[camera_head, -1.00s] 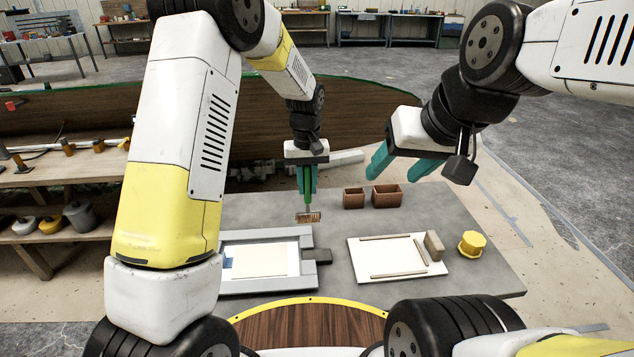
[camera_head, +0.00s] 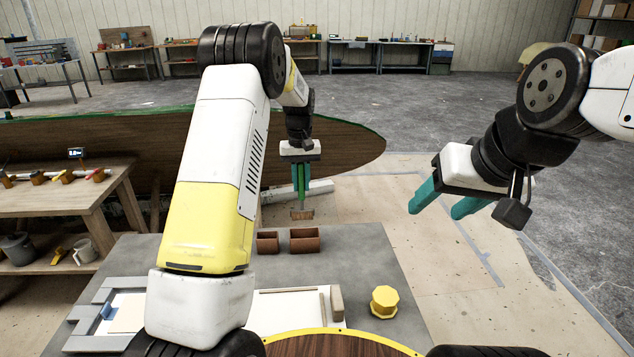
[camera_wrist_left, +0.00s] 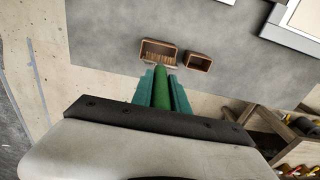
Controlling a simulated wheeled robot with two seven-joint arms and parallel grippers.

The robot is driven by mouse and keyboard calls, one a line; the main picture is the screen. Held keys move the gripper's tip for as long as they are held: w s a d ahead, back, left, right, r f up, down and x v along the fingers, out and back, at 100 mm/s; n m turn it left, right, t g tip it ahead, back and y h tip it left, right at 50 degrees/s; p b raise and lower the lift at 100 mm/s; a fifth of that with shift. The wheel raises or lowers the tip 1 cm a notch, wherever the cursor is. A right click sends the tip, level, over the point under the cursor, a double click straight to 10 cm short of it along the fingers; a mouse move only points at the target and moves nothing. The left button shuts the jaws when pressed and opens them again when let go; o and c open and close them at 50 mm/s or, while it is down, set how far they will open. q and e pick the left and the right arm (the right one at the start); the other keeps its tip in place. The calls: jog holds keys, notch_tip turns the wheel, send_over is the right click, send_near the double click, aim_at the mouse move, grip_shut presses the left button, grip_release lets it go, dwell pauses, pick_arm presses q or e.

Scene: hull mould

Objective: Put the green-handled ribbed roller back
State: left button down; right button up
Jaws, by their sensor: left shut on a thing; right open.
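My left gripper (camera_head: 301,188) is shut on the green handle of the ribbed roller (camera_head: 301,213), which hangs upright with its brown ribbed head down. In the head view the head shows just above the larger brown open box (camera_head: 304,245), apart from it in the picture. In the left wrist view the green handle (camera_wrist_left: 161,88) lies between the fingers, and brown ribs show against the larger box (camera_wrist_left: 143,53); I cannot tell how deep they sit. A smaller brown box (camera_head: 267,243) stands beside it. My right gripper (camera_head: 437,203) is open and empty, off to the right.
A wooden hull mould (camera_head: 350,150) lies behind. A wooden bench with tools (camera_head: 70,195) stands at left.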

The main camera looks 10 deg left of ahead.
aim_at(304, 212)
pick_arm(q)
jog(key=shift+w+d, duration=0.2)
jog(key=shift+d, duration=0.05)
jog(key=shift+f, duration=0.1)
jog(key=shift+f, duration=5.4)
jog(key=shift+f, duration=0.55)
